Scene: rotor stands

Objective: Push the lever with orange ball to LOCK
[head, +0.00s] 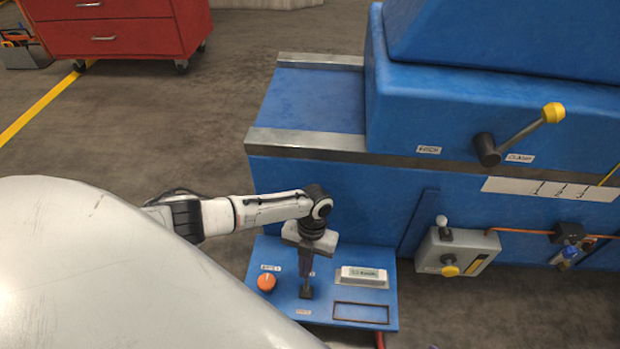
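An orange ball or knob (266,282) sits at the left of a tilted blue control panel (345,262). No lever shaft shows under it from this angle. A small white label lies just above it; its text is too small to read surely. My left gripper (305,287) points down over the panel, to the right of the orange ball and apart from it. Its dark fingers show as one narrow shape, so the gap between them cannot be made out. A reddish label lies just below the fingertips. My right gripper is not in view.
A white-topped module (363,277) and a dark rectangular frame (361,312) are on the panel's right. A large blue machine (460,110) stands behind, with a yellow-ball lever (520,133). A grey box (456,252) with knobs is at right. A red cabinet (118,30) stands far left.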

